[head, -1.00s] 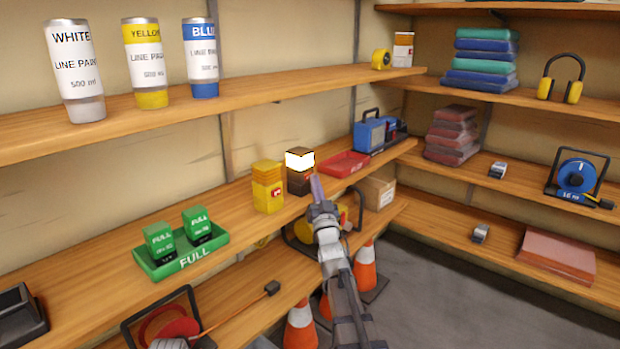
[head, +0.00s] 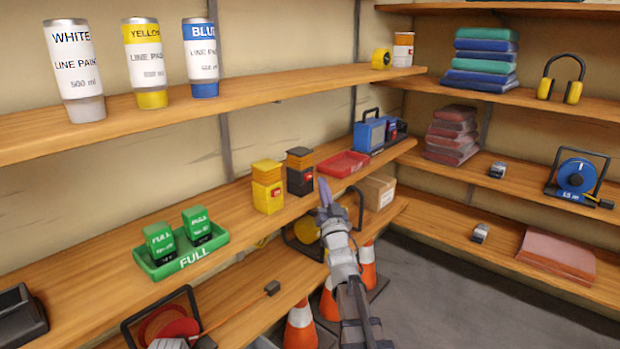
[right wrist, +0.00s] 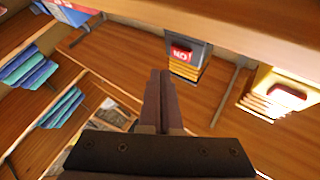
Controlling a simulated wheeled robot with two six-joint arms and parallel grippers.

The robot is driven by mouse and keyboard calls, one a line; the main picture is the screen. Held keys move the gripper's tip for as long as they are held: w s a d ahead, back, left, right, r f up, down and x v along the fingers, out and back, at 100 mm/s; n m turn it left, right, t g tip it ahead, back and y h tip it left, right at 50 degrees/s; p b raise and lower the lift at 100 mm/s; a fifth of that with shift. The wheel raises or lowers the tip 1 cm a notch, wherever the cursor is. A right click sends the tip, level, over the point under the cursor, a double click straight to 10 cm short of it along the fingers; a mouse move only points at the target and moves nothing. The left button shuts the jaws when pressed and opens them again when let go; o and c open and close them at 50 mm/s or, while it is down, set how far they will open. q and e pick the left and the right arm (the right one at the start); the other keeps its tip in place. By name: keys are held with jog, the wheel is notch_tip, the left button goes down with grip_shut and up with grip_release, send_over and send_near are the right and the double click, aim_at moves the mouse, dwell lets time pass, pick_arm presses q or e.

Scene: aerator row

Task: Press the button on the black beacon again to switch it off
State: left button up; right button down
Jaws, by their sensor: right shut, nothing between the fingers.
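The black beacon (head: 300,180) stands upright on the middle shelf, and its top is dark and unlit. Its red button faces the front and also shows in the right wrist view (right wrist: 181,53), where the lettering appears upside down. My right gripper (head: 324,190) is shut and empty, just in front and to the right of the beacon. In the right wrist view the closed fingertips (right wrist: 160,73) are beside the beacon and look apart from the button. My left gripper is not in view.
A yellow beacon (head: 267,193) stands close left of the black one, and a red tray (head: 343,165) lies to its right. A green tray (head: 190,262) holds two green items further left. The upper shelf (head: 240,98) carries paint cans. Traffic cones stand below.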

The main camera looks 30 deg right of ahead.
jog(key=shift+s+d, duration=0.25)
jog(key=shift+s, duration=0.4)
jog(key=shift+s+d, duration=0.3)
jog(key=shift+s, duration=0.3)
jog(key=shift+s+d, duration=0.25)
jog(key=shift+s, duration=0.4)
